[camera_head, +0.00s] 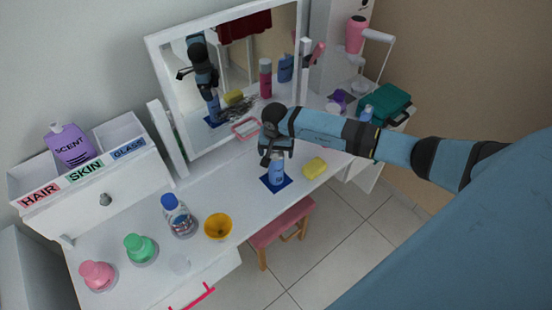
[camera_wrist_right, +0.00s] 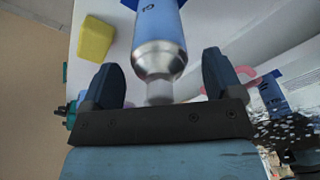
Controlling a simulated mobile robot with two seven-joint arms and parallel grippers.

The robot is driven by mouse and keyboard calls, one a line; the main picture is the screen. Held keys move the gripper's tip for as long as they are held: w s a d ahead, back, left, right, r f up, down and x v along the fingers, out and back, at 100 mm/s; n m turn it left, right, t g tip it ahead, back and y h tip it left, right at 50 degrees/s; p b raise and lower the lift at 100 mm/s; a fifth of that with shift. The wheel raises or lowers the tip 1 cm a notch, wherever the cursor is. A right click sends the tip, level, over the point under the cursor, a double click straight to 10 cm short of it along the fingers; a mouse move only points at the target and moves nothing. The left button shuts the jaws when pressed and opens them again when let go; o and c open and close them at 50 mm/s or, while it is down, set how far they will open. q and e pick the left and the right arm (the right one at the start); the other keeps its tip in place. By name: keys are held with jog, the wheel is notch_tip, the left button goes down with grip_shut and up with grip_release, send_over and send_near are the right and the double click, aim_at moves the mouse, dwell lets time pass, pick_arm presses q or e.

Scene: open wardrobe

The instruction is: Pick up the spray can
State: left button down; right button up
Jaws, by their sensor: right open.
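The spray can is a blue can (camera_head: 277,171) standing upright on a dark blue mat (camera_head: 268,184) on the white dressing table. My right gripper (camera_head: 272,158) is right above and at the can's top in the head view. In the right wrist view, the can (camera_wrist_right: 158,25) shows its silver shoulder and pale nozzle between the two dark fingers of my right gripper (camera_wrist_right: 162,80). The fingers are open, with a gap on both sides of the can. My left gripper is not in view.
A yellow sponge (camera_head: 314,167) lies right of the can. A mirror (camera_head: 230,70) stands behind. A pink stool (camera_head: 281,224) is below the front edge.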

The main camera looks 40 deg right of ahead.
jog(key=shift+f, duration=0.2)
jog(key=shift+r, duration=0.1)
jog(key=c, duration=1.5)
